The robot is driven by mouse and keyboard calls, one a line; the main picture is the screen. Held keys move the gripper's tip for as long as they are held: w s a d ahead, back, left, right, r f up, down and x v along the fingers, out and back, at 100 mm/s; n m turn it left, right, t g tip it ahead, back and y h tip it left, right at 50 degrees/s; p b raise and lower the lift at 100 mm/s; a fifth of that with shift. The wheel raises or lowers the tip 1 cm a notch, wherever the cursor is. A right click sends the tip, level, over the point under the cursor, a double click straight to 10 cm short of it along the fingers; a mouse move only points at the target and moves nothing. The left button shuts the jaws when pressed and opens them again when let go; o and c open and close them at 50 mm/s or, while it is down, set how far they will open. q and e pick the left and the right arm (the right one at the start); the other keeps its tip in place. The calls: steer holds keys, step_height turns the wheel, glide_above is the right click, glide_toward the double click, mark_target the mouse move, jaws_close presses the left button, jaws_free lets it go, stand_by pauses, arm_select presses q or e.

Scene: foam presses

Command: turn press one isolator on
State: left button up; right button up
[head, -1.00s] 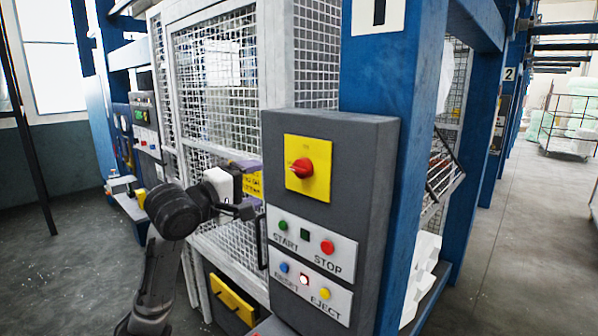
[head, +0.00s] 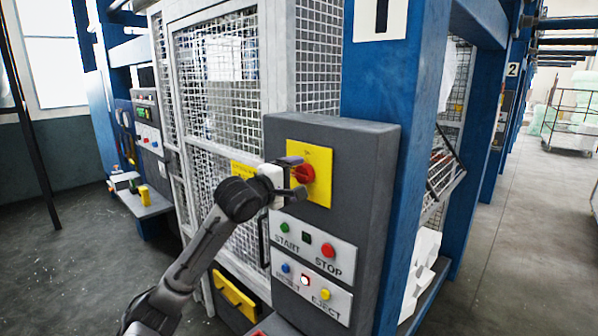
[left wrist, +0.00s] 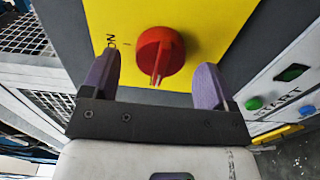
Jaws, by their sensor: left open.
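The isolator is a red rotary knob (head: 302,173) on a yellow plate (head: 321,191), set in the grey control box under the sign "1". In the left wrist view the red knob (left wrist: 160,53) sits between my two purple fingertips, which are apart on either side of it. An "ON" mark shows on the yellow plate (left wrist: 196,14) left of the knob. My left gripper (head: 294,175) is open at the knob; I cannot tell whether either finger touches it. The knob's left part is partly hidden by the gripper in the head view. My right gripper is not in view.
Below the isolator are the START/STOP panel (head: 312,246) and the RESET/EJECT panel (head: 312,287) with a lit button. A white mesh guard door (head: 215,80) stands behind my arm. A blue press column (head: 400,130) rises at the right of the box.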

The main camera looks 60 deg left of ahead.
arm_select(q)
steer(key=shift+x, duration=0.85)
steer(key=shift+c, duration=0.2)
steer(key=c, duration=0.9)
